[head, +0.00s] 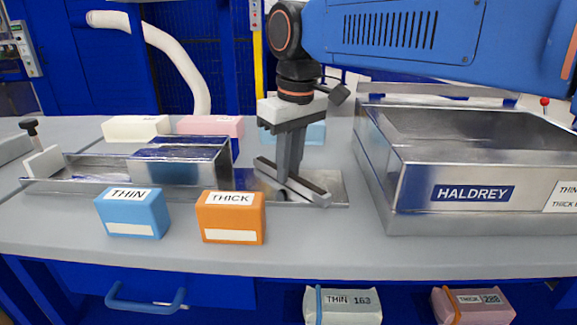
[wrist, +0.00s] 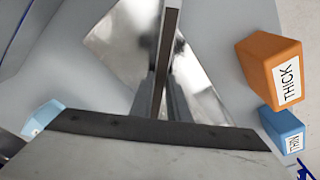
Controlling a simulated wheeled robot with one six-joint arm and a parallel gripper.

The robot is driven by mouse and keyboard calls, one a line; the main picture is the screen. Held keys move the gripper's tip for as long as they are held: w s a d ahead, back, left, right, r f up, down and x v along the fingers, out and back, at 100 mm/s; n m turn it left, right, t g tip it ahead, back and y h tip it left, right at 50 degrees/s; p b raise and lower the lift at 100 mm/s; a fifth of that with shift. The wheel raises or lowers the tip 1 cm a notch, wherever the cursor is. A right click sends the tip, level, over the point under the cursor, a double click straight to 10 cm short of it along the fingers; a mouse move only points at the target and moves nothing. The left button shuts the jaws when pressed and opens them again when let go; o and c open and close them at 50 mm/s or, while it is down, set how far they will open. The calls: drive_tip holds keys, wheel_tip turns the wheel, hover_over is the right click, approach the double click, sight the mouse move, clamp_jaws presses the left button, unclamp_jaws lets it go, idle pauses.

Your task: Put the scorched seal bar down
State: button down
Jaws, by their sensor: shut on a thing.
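My gripper (head: 290,178) points straight down at the middle of the counter and is shut on a long, narrow grey seal bar (head: 312,193). The bar lies level, slanting from back left to front right, low over a flat shiny metal plate (head: 338,188). I cannot tell whether it touches the plate. In the wrist view the bar (wrist: 168,45) shows dark and edge-on between my fingers (wrist: 163,105), with the plate (wrist: 110,48) beneath. Scorch marks are too small to make out.
A steel HALDREY box (head: 415,205) stands close on the right. A metal channel with a clamp (head: 90,175) is at left. A blue THIN block (head: 132,213) and an orange THICK block (head: 231,217) stand in front. Pale foam blocks (head: 210,125) stand behind. Bare counter shows front right.

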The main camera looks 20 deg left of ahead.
sight(293, 176)
drive_tip(key=shift+f, duration=0.15)
drive_tip(key=c, duration=1.7)
unclamp_jaws()
drive_tip(key=r, duration=0.4)
drive_tip(key=d+r, duration=0.1)
drive_tip(key=r, duration=0.7)
drive_tip(key=shift+s+d+r, duration=0.15)
drive_tip(key=shift+s, duration=0.25)
drive_tip(key=shift+s, duration=0.1)
